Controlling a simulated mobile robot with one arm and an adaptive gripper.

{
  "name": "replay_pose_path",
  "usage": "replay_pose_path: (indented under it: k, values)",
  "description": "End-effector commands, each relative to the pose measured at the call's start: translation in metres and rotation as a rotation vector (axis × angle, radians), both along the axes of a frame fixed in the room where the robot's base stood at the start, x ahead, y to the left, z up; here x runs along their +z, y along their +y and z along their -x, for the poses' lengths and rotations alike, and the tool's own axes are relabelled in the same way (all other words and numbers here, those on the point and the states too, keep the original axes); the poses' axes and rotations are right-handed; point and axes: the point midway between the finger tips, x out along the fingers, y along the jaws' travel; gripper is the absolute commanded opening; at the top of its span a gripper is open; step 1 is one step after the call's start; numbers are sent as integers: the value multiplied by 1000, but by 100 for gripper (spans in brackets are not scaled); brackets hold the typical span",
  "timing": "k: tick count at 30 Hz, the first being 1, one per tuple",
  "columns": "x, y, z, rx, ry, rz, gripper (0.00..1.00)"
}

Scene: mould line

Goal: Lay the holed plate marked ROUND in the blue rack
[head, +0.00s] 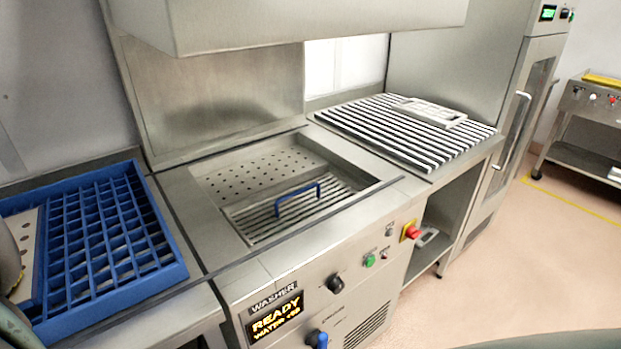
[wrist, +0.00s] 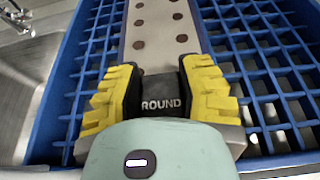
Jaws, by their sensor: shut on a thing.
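The holed plate (wrist: 158,32) is pale with dark round holes and has a dark end tab marked ROUND. In the wrist view my gripper (wrist: 160,88) is shut on this tab, a yellow ribbed finger on each side. The plate stretches away from me over the blue rack (wrist: 285,161), lined up with its length. In the head view the plate (head: 33,256) shows flat at the left edge over the blue rack (head: 115,303), partly hidden by my arm. I cannot tell if its whole underside touches the grid.
The washer (head: 270,268) stands right of the rack, with a blue-handled basket (head: 300,200) in its basin. A striped slatted top (head: 390,128) beyond holds a pale compartmented tray (head: 430,111). A sink with a tap (wrist: 18,14) lies left in the wrist view. Much rack grid is bare.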

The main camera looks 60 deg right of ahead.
Motion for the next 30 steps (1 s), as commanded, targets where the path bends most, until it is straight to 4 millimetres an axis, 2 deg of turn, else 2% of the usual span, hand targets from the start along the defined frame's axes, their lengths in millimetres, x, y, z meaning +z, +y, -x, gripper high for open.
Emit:
replay_pose_path:
  k: [7, 17, 29, 30]
  values:
    - [-5, 5, -4, 3, -2, 2, 0]
    - [-37, 11, -2, 10, -2, 0, 0]
    - [-37, 10, -2, 10, -1, 4, 0]
    - [-38, 10, -2, 11, 1, 2, 43]
